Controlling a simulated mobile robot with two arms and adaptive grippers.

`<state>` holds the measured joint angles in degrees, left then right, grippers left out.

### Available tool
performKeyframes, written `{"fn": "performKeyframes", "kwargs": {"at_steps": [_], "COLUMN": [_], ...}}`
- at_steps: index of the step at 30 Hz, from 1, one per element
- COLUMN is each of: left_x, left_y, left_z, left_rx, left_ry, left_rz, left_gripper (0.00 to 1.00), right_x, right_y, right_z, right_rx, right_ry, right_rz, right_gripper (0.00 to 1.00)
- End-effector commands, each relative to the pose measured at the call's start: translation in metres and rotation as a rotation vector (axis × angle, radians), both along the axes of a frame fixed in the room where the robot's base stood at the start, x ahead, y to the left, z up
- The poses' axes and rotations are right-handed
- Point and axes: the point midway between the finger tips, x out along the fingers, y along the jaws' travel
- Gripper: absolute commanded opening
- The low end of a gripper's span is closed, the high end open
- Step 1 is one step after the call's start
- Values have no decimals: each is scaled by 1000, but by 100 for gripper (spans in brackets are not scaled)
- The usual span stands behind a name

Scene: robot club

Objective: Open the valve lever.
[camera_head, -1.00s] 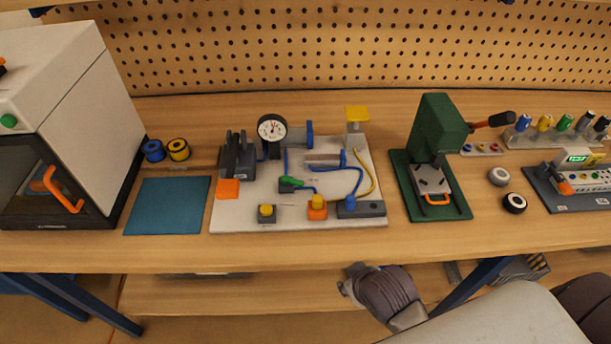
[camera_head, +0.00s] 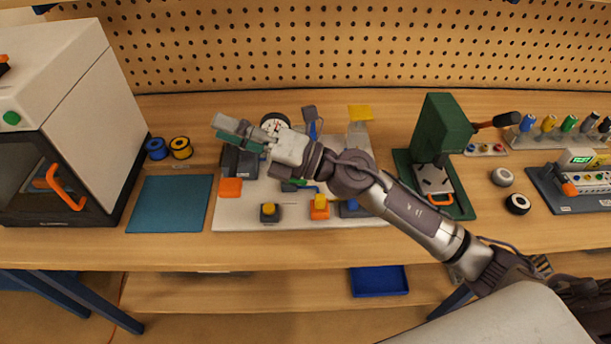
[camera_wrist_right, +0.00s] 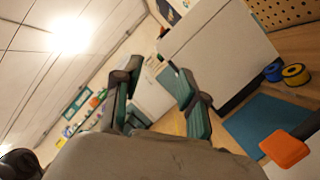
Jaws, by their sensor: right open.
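The pneumatic board (camera_head: 280,220) lies on the workbench, carrying a gauge, fittings and buttons. A small green lever (camera_head: 300,182), which looks like the valve lever, is mostly hidden behind my right arm; only a sliver shows, so its position is unclear. My right gripper (camera_head: 236,132) is raised over the board's back left part, pointing left, with nothing between its fingers. The right wrist view shows the two parted fingers (camera_wrist_right: 160,72) and no lever. My left gripper is not in view.
A white-sided machine (camera_head: 92,115) with an orange handle stands at left. A blue mat (camera_head: 170,204) and two spools (camera_head: 180,148) lie between it and the board. A green press (camera_head: 441,130) stands right of the board. A pegboard (camera_head: 330,45) closes off the back.

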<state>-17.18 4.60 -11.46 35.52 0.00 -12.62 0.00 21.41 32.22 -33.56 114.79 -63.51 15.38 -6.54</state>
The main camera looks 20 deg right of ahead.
Motion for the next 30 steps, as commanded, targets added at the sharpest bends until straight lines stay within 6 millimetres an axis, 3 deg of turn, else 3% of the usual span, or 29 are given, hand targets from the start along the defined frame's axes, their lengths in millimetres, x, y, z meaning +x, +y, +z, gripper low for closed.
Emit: {"fn": "performKeyframes", "kwargs": {"at_steps": [2, 5, 9, 12, 15, 18, 20, 26, 30], "left_x": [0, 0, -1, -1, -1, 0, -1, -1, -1], "left_y": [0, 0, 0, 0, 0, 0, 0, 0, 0], "left_z": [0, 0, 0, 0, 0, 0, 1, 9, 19], "left_rx": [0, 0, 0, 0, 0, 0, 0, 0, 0], "left_ry": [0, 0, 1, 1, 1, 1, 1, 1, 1], "left_rz": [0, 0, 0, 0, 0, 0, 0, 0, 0], "left_gripper": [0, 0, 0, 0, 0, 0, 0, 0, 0], "right_x": [-4, -1, 19, 34, 42, 46, 46, 51, 57], "right_y": [10, 0, -62, -118, -163, -188, -193, -186, -176], "right_z": [-18, -57, -106, -122, -126, -126, -127, -149, -175], "right_rx": [-266, -624, -1111, -1383, -1562, -1656, -1677, -1680, -1678], "right_ry": [-138, -255, -302, -267, -214, -177, -166, -161, -162], "right_rz": [113, 238, 353, 393, 411, 419, 422, 428, 429], "right_gripper": [42, 42, 42, 42, 42, 42, 42, 42, 42]}}
